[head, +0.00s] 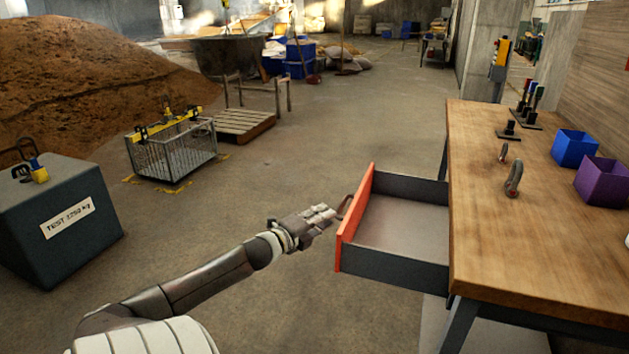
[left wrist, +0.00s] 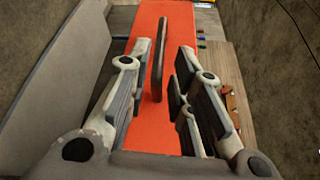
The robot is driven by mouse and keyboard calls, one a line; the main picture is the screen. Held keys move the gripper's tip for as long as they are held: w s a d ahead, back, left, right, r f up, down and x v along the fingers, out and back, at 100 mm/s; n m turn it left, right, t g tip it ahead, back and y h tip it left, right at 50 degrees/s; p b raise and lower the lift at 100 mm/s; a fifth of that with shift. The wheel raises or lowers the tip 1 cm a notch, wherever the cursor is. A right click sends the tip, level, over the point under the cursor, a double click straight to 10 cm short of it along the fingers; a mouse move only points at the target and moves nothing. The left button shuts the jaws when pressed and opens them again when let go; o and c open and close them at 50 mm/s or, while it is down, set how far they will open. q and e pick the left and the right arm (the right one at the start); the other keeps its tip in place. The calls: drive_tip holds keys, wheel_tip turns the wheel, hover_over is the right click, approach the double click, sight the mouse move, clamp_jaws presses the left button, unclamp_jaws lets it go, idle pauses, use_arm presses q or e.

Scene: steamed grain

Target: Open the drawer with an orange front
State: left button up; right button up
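The drawer with the orange front (head: 355,217) is pulled well out from the left side of the wooden workbench (head: 500,215). Its grey interior (head: 400,222) shows and looks empty. My left gripper (head: 328,214) is just left of the orange front, at its handle (head: 346,206). In the left wrist view the orange front (left wrist: 172,20) fills the middle, and the dark bar handle (left wrist: 159,60) lies between the spread fingers. Gaps show on both sides of the handle, so the fingers look open around it. My right gripper is not in view.
On the workbench are a blue bin (head: 574,148), a purple bin (head: 603,181) and shackles (head: 514,179). A test weight block (head: 60,225) and a wire basket (head: 172,152) stand on the floor to the left. The floor left of the drawer is clear.

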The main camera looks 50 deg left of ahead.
use_arm(q)
drive_tip(key=shift+s+d+r, duration=0.1)
drive_tip(key=shift+s+d, duration=0.05)
drive_tip(key=shift+s, duration=0.55)
drive_tip(key=shift+s+d, duration=0.1)
drive_tip(key=shift+s, duration=0.6)
